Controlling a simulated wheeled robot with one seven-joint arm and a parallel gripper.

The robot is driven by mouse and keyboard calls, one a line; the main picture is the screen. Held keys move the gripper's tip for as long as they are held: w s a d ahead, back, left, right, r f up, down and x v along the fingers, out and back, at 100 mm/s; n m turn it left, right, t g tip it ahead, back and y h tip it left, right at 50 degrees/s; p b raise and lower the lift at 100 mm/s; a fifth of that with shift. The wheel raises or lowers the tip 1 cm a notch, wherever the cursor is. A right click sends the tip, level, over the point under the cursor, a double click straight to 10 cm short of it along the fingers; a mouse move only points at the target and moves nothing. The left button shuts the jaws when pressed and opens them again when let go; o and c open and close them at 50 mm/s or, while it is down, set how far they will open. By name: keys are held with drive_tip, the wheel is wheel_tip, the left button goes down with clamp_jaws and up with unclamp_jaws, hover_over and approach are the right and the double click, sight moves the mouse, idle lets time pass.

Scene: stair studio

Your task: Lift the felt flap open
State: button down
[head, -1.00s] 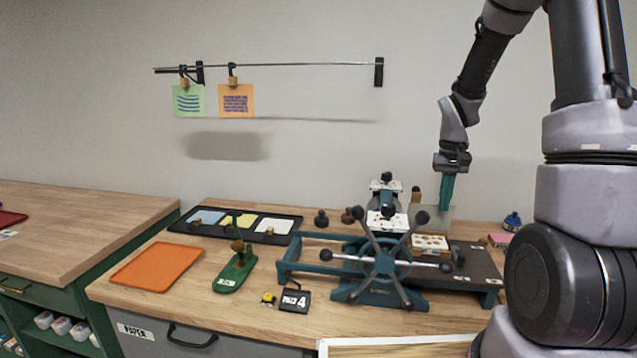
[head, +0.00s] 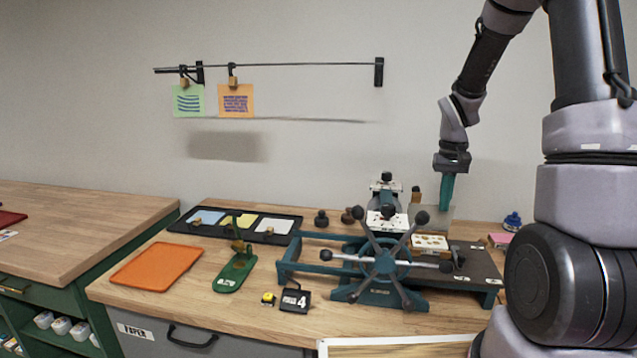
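The etching press (head: 375,296) stands on the wooden bench, with a spoked handwheel in front and a dark flat bed (head: 478,265) to the right. A pale grey upright sheet (head: 436,213) shows behind the press, beside my gripper; it may be the felt flap, but I cannot be sure. My gripper (head: 446,202) points down with its teal fingers at this sheet's upper right part. The fingers overlap in this view, so their gap is hidden. I cannot tell whether they touch or hold the sheet.
A pale plate with brown marks (head: 430,242) lies by the press rollers. To the left are an orange tray (head: 157,265), a green stand (head: 235,270), a black counter box (head: 295,299) and a black tray of coloured sheets (head: 181,224). Cards hang on a wall rail (head: 300,64).

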drive_tip(key=shift+f, duration=0.15)
drive_tip(key=shift+f, duration=1.35)
drive_tip(key=shift+w+d+r, duration=0.1)
drive_tip(key=shift+w+d, duration=0.15)
drive_tip(key=shift+w, duration=0.9)
drive_tip(key=shift+w+d, duration=0.2)
drive_tip(key=shift+w, duration=0.9)
drive_tip(key=shift+s+a+r, duration=0.1)
drive_tip(key=shift+s+r, duration=0.25)
drive_tip(key=shift+r, duration=0.65)
drive_tip(key=shift+s+a+r, duration=0.1)
drive_tip(key=shift+s+r, duration=0.2)
drive_tip(key=shift+r, duration=0.75)
drive_tip(key=shift+s+r, duration=0.35)
drive_tip(key=shift+r, duration=0.65)
